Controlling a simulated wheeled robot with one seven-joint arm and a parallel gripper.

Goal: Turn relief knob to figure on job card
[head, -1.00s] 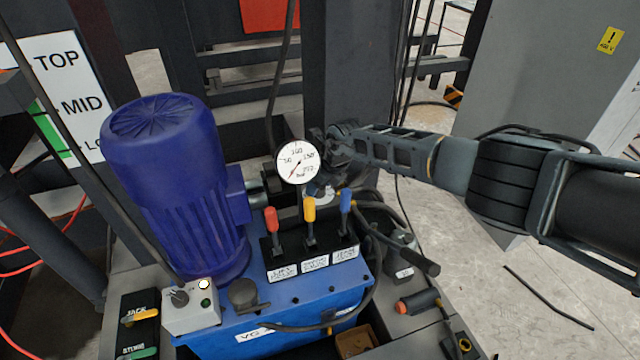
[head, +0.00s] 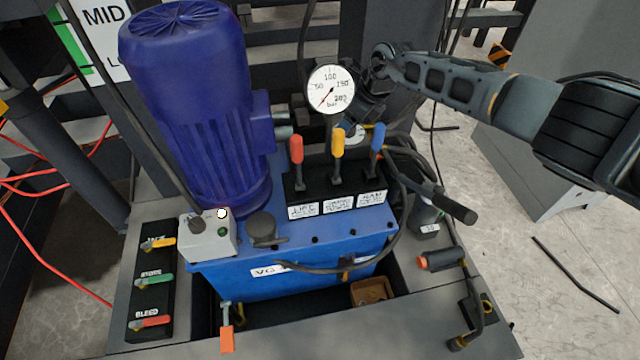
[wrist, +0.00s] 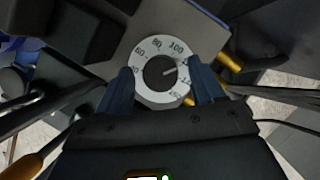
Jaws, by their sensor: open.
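The relief knob (wrist: 157,71) is a dark round knob in the middle of a white numbered dial (wrist: 147,92) in the wrist view. Its pale pointer line points right, between 100 and the figure after it, which is partly covered. My gripper (wrist: 161,80) is open, with one blue finger on each side of the dial; I cannot tell whether they touch it. In the head view my gripper (head: 365,108) is behind the pressure gauge (head: 330,90), whose needle points lower left near the bottom of its scale. The dial's edge (head: 356,134) just shows there. I cannot make out a job card.
A blue motor (head: 195,110) stands left of the gauge on the blue tank (head: 300,262). Red (head: 296,149), yellow (head: 338,143) and blue (head: 377,138) levers stand in front of my gripper. Hoses curve around the right side.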

